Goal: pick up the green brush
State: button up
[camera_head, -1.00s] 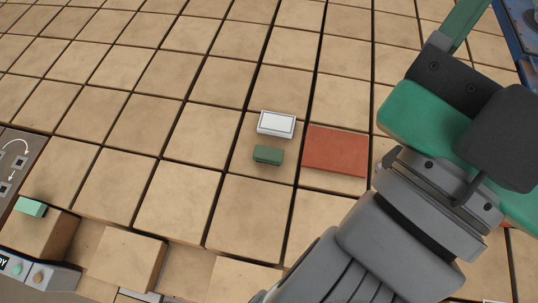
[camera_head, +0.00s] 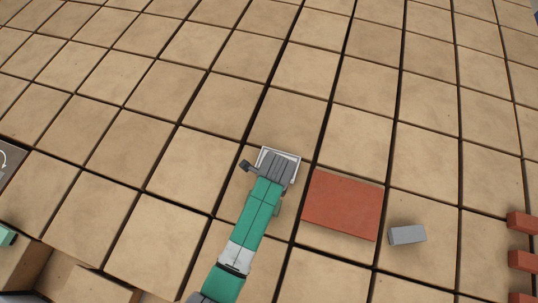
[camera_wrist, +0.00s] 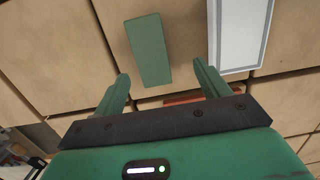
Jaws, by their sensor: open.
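The green brush (camera_wrist: 148,50) shows as a plain green block in the wrist view, lying on the tan tiled surface. My gripper (camera_wrist: 161,72) is open and empty. The brush lies ahead of the fingertips and roughly between them, nearer the left finger; no contact is visible.
The white piece also shows right of the brush in the wrist view (camera_wrist: 240,35). A flat red slab (camera_head: 343,203) lies right of my gripper, then a grey block (camera_head: 407,234). Red bricks (camera_head: 522,260) line the right edge. Tiles beyond are clear.

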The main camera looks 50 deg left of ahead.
jog(key=shift+s+f, duration=0.45)
jog(key=f, duration=0.7)
jog(key=shift+s+a+f, duration=0.15)
jog(key=shift+s+f, duration=0.15)
jog(key=shift+s, duration=0.1)
jog(key=c, duration=1.1)
jog(key=shift+c, duration=0.2)
jog(key=shift+r, duration=0.15)
jog(key=shift+r, duration=0.25)
jog(key=r, duration=0.3)
jog(key=shift+s, duration=0.2)
jog(key=s+d, duration=0.2)
jog(key=s, duration=0.2)
jog(key=s+d+r, duration=0.1)
jog(key=s+d, duration=0.2)
jog(key=s, duration=0.2)
jog(key=s+d, duration=0.3)
jog(key=s, duration=0.1)
jog(key=shift+s+d+r, duration=0.1)
jog(key=shift+s+r, duration=0.05)
